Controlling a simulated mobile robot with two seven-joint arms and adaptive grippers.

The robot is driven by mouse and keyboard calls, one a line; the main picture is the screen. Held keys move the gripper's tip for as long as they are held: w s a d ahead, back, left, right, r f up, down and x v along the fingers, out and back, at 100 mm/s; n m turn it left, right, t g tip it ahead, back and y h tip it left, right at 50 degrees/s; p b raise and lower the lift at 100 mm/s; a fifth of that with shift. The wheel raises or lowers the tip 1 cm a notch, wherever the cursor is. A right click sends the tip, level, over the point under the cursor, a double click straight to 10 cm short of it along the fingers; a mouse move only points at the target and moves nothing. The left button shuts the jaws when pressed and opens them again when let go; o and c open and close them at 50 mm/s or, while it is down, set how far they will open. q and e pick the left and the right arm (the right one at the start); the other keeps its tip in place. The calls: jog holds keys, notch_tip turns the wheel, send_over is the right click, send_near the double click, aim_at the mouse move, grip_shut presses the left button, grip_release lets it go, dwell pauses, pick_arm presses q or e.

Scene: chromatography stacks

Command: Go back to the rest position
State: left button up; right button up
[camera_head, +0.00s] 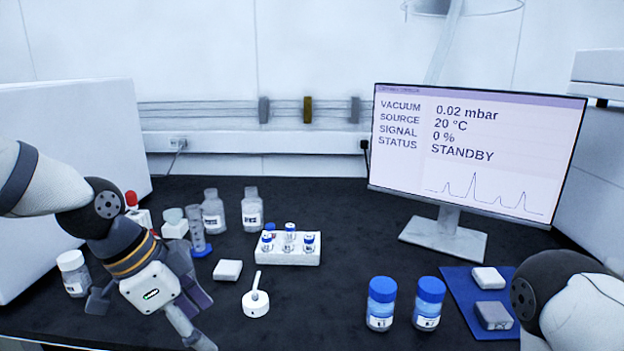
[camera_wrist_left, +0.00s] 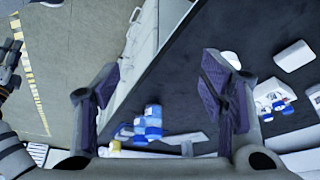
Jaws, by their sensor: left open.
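My left gripper (camera_head: 150,325) is at the lower left of the head view, pointing down over the front left of the black bench. Its fingers are spread. In the left wrist view the gripper (camera_wrist_left: 160,75) shows two purple-padded fingers wide apart, with nothing between the pads. My left arm comes in from the left edge. Of my right arm only a rounded grey and white part shows at the lower right of the head view; its gripper is out of the picture.
A capped jar (camera_head: 73,273) stands left of my left gripper. Clear bottles (camera_head: 252,210), a white vial rack (camera_head: 290,255) and a round white dish (camera_head: 255,304) lie to its right. Two blue-capped bottles (camera_head: 381,305), a blue mat (camera_head: 462,290) and a monitor (camera_head: 450,235) stand further right.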

pick_arm(q)
jog(key=s+f+n+g+y, duration=0.1)
jog(key=s+f+n, duration=0.3)
jog(key=s+f, duration=0.45)
jog(key=s+f+n+g, duration=0.25)
jog(key=s+f, duration=0.35)
jog(key=f, duration=0.6)
jog(key=s+a+f+n+y, duration=0.1)
jog(key=s+a+f+n, duration=0.1)
jog(key=s, duration=0.7)
jog(key=s+a+f+n+y, duration=0.2)
jog(key=s+a+f+n, duration=0.1)
jog(key=s, duration=0.6)
jog(key=shift+s+a+f+n, duration=0.15)
jog(key=shift+s+f+n, duration=0.1)
jog(key=shift+f+n, duration=0.4)
